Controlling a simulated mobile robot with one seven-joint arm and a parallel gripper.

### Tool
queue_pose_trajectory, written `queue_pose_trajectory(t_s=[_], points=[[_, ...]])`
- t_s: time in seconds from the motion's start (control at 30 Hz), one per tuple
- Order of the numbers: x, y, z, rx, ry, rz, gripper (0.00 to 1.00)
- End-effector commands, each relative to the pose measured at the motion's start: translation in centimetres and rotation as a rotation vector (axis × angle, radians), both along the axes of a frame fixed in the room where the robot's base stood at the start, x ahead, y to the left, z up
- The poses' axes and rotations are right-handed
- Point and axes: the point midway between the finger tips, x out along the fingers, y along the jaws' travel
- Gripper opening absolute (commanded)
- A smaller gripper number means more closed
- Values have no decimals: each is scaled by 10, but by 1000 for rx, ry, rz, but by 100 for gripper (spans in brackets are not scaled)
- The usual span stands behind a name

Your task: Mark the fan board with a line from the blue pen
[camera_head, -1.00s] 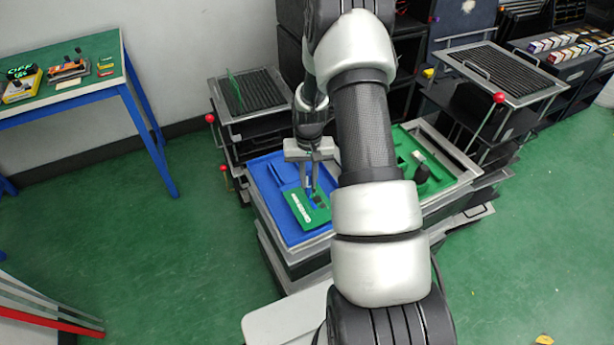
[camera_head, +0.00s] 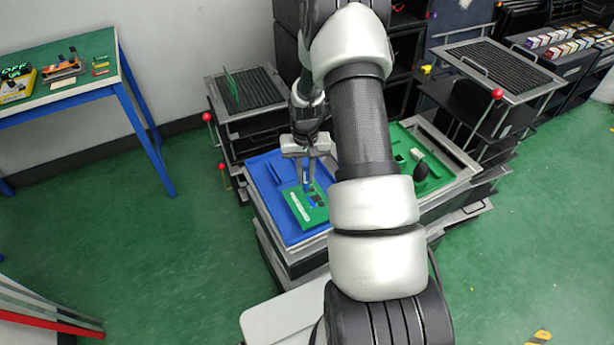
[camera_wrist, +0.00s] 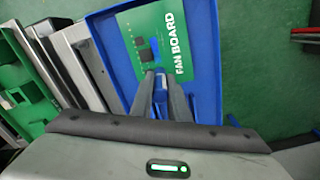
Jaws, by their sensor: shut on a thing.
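The fan board (camera_head: 317,215) is a green plate with a white label strip and dark squares, lying in a blue tray (camera_head: 262,172). In the wrist view the board (camera_wrist: 136,22) shows its white FAN BOARD lettering. My gripper (camera_head: 307,184) is over the board, pointing down, shut on the blue pen (camera_wrist: 160,98). The pen stands roughly upright between the fingers, its lower end at the board near the dark squares. A short blue streak (camera_wrist: 155,47) shows on the board beside the squares. Whether the tip touches the board is too small to tell.
A green tray (camera_head: 440,180) with a dark rounded object stands right of the blue tray, partly behind my arm. Red-knobbed levers (camera_head: 207,117) stand at the racks on both sides. A green-topped table (camera_head: 95,75) is at the far left.

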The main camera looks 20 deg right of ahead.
Motion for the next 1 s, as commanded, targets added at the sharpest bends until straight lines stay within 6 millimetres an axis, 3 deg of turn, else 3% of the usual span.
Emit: queue_pose_trajectory(t_s=[0.7,1.0], points=[[6,6,66,0,0,4,0],[6,7,76,0,0,4,0]])
